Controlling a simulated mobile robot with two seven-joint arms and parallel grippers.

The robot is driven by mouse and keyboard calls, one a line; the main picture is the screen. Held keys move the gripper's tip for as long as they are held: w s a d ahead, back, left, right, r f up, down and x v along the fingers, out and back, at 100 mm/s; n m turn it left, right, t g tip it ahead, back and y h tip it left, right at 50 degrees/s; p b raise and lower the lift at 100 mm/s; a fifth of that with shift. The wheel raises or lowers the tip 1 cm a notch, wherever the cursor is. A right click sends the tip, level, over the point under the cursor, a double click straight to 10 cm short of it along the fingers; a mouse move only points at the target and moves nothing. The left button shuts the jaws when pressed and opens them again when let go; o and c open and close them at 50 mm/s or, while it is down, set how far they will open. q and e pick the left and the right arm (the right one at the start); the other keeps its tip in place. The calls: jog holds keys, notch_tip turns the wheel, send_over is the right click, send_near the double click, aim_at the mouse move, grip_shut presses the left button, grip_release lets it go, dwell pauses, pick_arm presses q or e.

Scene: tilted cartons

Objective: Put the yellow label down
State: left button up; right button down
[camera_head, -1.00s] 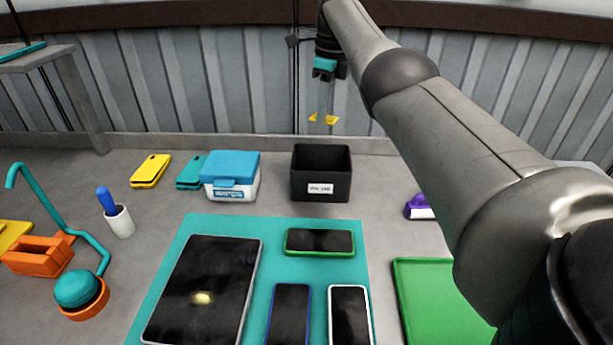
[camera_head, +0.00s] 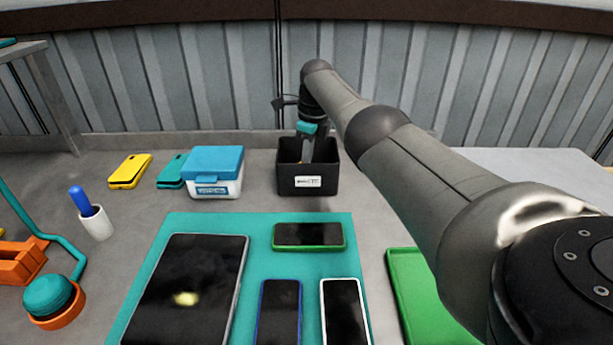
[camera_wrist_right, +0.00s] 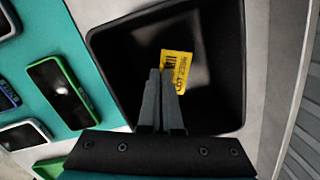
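The yellow label (camera_wrist_right: 178,66), with dark print on it, is at the fingertips of my right gripper (camera_wrist_right: 163,74) in the right wrist view. The fingers are close together, shut on the label's near edge. In the head view my right gripper (camera_head: 306,158) reaches down inside the open black bin (camera_head: 307,183), which has a white tag on its front. The bin's dark inside also surrounds the fingers in the wrist view (camera_wrist_right: 120,55). The front wall hides the fingertips in the head view. My left gripper is not in view.
A blue-lidded white box (camera_head: 215,172) stands left of the bin. A teal mat (camera_head: 205,222) with a tablet and several phones lies in front. A green tray (camera_head: 410,290) is at right, partly behind my right arm. A corrugated wall (camera_head: 200,80) rises behind.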

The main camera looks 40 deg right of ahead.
notch_tip(320, 180, down, 4)
jog(key=shift+r+b, duration=0.1)
jog(key=shift+b, duration=0.8)
jog(key=c, duration=1.1)
grip_release()
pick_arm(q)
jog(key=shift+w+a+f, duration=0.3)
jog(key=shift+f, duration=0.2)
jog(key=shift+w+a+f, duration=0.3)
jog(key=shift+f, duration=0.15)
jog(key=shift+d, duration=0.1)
